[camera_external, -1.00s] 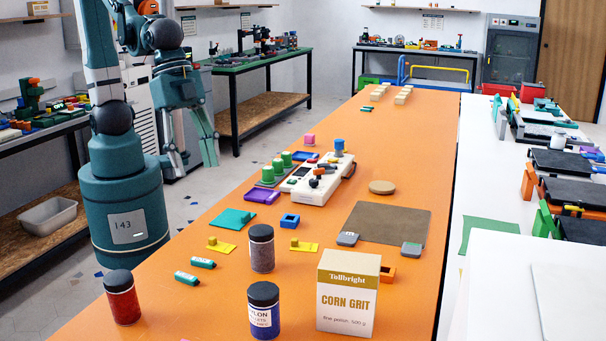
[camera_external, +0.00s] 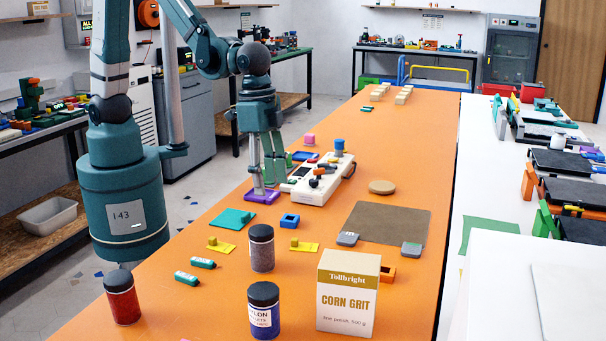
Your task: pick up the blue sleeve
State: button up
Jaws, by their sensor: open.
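A short blue cylinder (camera_external: 339,145), which may be the blue sleeve, stands upright at the far end of the white device (camera_external: 312,193). A small blue square block with a hollow top (camera_external: 289,222) lies on the orange table nearer the camera; I cannot tell for certain which one is the sleeve.
Dark-lidded jars (camera_external: 262,248) and a corn grit box (camera_external: 348,292) stand at the near end of the orange table (camera_external: 415,140). A brown mat (camera_external: 392,222) and a round wooden disc (camera_external: 382,187) lie to the right. The table's far middle is mostly clear.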

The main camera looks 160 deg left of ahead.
jog(key=n+g+p, duration=0.1)
jog(key=n+p, duration=0.1)
send_near(290, 221)
jog(key=a, duration=0.2)
jog(key=shift+s+f+h, duration=0.4)
jog(key=shift+s, duration=0.05)
jog(key=shift+f+b, duration=0.1)
jog(key=shift+b, duration=0.2)
jog(key=shift+f, duration=1.2)
jog(key=shift+f, duration=0.1)
jog(key=shift+s+f+b, duration=0.15)
jog(key=shift+f+b, duration=0.15)
jog(key=shift+f, duration=0.95)
jog(key=shift+s+f+b, duration=0.1)
jog(key=shift+f+b, duration=0.15)
jog(key=shift+f, duration=1)
jog(key=shift+c, duration=0.5)
jog(key=c, duration=0.7)
